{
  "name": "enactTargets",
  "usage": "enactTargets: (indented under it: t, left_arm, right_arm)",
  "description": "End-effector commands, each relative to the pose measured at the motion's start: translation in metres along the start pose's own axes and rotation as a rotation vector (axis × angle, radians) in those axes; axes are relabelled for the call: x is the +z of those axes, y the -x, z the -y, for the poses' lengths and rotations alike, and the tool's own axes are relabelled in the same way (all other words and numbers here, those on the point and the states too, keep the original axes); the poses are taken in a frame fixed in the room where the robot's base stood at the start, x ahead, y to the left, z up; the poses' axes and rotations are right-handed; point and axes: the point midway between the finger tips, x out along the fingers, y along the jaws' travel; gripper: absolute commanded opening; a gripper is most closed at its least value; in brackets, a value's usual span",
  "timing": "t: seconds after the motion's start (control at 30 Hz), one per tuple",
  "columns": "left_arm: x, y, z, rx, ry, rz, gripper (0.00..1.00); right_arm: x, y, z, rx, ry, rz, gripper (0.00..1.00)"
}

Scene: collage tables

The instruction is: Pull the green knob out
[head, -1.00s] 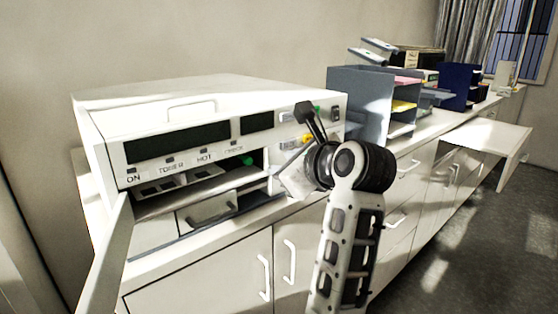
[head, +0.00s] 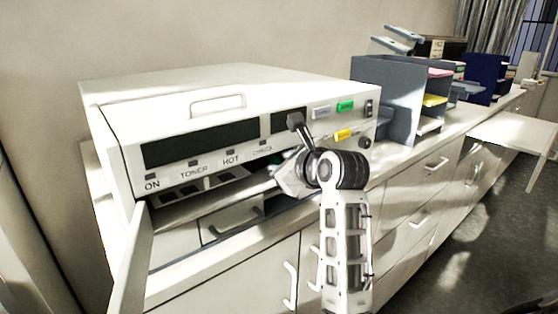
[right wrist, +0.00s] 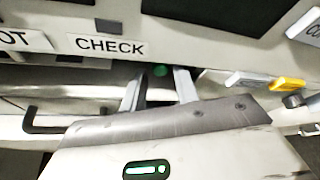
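The green knob (right wrist: 160,70) shows in the right wrist view as a small dark green piece in the shadow under the CHECK label. It sits inside the open front of the white printer-like machine (head: 230,85). In the head view my right gripper covers most or all of it. My right gripper (right wrist: 158,84) is open, its two fingers pointing into the opening. The knob appears between the fingertips; whether they touch it or stop short of it I cannot tell. The right gripper also shows in the head view (head: 288,176) at the opening's right end. My left gripper is not in view.
The machine's open front door (head: 133,262) stands at the left. A green button (head: 345,106) and a yellow button (head: 344,134) are on its panel. A drawer handle (head: 236,220) lies below the opening. A grey paper organiser (head: 385,90) stands on the counter at right.

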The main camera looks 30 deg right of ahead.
Motion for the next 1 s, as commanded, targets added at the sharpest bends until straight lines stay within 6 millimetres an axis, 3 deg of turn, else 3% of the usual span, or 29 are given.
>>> enactTargets:
  t: [0.3, 0.4, 0.43, 1.0]
  left_arm:
    - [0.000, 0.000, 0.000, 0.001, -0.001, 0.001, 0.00]
    - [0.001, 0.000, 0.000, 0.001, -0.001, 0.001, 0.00]
    - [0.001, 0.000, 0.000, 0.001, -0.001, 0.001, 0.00]
    - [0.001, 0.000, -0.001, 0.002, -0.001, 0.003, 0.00]
  right_arm:
    - [-0.001, -0.001, 0.001, -0.002, -0.001, -0.001, 0.30]
    - [-0.001, -0.001, 0.001, -0.002, 0.000, -0.001, 0.03]
    - [-0.001, -0.001, 0.001, -0.002, 0.000, -0.001, 0.00]
    - [-0.006, 0.010, 0.000, -0.001, -0.002, -0.002, 0.00]
